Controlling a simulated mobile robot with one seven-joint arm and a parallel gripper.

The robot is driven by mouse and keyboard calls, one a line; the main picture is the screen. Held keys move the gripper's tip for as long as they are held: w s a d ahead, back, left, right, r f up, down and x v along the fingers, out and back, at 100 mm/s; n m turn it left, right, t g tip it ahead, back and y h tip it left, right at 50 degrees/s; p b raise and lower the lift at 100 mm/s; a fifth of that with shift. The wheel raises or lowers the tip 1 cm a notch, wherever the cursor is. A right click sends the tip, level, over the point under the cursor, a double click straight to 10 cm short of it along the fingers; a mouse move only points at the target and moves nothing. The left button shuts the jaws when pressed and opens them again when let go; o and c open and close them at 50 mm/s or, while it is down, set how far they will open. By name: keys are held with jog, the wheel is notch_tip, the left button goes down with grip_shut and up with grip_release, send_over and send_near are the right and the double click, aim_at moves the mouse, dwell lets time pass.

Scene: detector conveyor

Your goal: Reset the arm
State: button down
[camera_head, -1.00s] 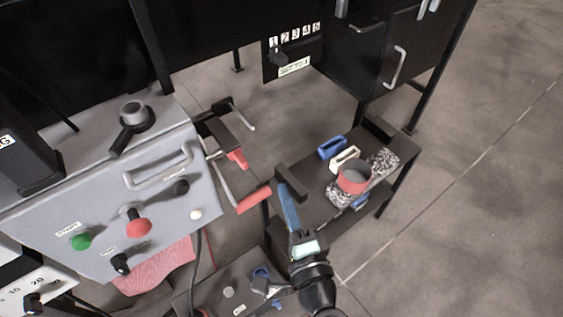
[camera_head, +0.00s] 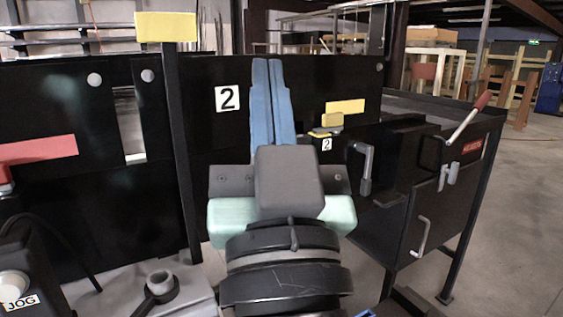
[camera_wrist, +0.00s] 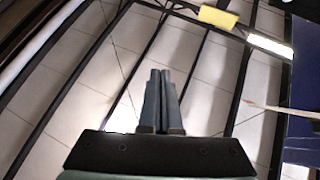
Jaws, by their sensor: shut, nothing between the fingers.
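My gripper (camera_head: 267,64) is raised in the middle of the head view, in front of the black conveyor housing (camera_head: 215,150). Its two long blue fingers point up and lie side by side, shut with nothing between them. The wrist and a dark block hide part of the housing behind. The gripper also shows in the wrist view (camera_wrist: 160,74), its fingers together and empty, with bare ceiling or wall panels beyond.
A yellow plate (camera_head: 166,27) tops a black post left of my gripper. A lever with a red grip (camera_head: 482,101) sticks out at the right above a black cabinet with handles (camera_head: 424,237). A JOG button (camera_head: 15,284) is at the lower left. Open floor lies far right.

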jog(key=s+r+t+h+p, duration=0.1)
jog(key=s+r+p, duration=0.1)
jog(key=r+p, duration=0.6)
jog(key=s+r+t+h+p, duration=0.1)
jog(key=s+r+p, duration=0.1)
jog(key=r+p, duration=0.6)
notch_tip(320, 180, up, 6)
jog(key=shift+s+d+f+h, duration=0.1)
jog(key=shift+s+d+h, duration=0.25)
jog(key=shift+d, duration=0.1)
